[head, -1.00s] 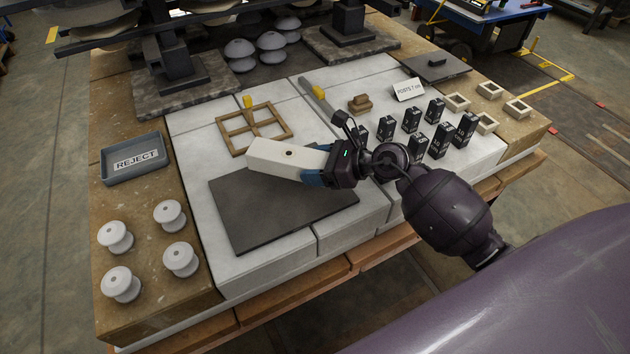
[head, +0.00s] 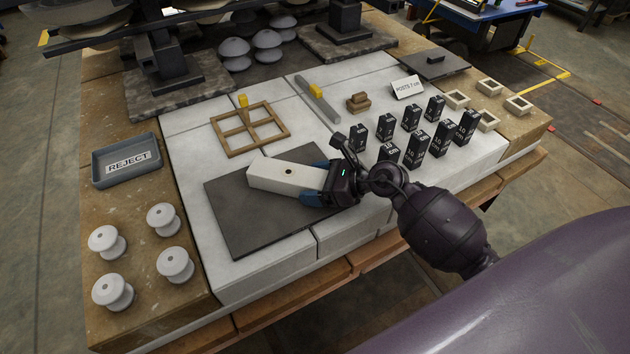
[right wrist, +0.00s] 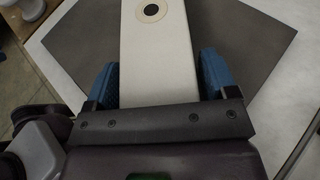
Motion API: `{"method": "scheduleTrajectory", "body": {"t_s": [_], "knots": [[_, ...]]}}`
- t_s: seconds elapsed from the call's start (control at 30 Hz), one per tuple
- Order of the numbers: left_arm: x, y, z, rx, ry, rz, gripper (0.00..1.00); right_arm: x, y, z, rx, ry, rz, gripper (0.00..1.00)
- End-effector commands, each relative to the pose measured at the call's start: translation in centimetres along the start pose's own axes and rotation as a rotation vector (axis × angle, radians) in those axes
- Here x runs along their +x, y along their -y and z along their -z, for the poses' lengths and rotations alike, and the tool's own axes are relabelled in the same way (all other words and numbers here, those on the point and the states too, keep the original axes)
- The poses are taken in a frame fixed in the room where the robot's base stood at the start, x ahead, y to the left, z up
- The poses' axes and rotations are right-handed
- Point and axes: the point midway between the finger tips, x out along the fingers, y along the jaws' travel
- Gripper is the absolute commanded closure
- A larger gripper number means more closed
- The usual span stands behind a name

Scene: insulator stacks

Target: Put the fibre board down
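A flat dark grey board (head: 255,225), which looks like the fibre board, lies on the white tabletop near the front edge. It also shows behind the held block in the right wrist view (right wrist: 240,50). My right gripper (head: 318,183) is shut on a long cream block (head: 285,176) with a round dark hole in its top. In the right wrist view the blue fingers (right wrist: 160,82) press on both sides of this block (right wrist: 157,60). The block is over the board; I cannot tell whether it touches it. My left gripper is not in view.
A blue-grey REJECT tray (head: 127,160) and several white insulators (head: 163,219) stand at the left. A wooden frame (head: 250,130), a yellow-handled tool (head: 316,97) and wooden pieces (head: 358,102) lie behind. Several black blocks (head: 415,148) and small square frames (head: 488,88) are at the right.

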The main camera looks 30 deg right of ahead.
Motion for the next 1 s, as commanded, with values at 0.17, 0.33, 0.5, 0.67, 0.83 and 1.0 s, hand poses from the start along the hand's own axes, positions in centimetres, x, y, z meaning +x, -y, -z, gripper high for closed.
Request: {"method": "scheduleTrajectory", "body": {"t_s": [0.17, 0.33, 0.5, 0.67, 0.83, 1.0], "knots": [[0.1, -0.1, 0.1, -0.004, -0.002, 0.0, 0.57, 0.0, 0.0, 0.0, 0.0, 0.0, 0.0, 0.11], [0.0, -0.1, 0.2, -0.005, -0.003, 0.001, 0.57, 0.0, 0.0, -0.1, 0.0, 0.001, 0.0, 0.11], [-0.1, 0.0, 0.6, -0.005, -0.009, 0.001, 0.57, -1.2, 0.1, -0.4, -0.003, -0.001, 0.002, 0.11], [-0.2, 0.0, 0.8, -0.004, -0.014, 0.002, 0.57, -4.0, 0.0, -0.4, -0.003, -0.003, 0.002, 0.11], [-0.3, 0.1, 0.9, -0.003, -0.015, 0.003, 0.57, -7.4, 0.0, -0.3, -0.003, -0.003, 0.002, 0.11], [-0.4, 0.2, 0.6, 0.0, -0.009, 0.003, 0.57, -10.1, 0.0, -0.3, -0.002, -0.002, 0.001, 0.11]]}}
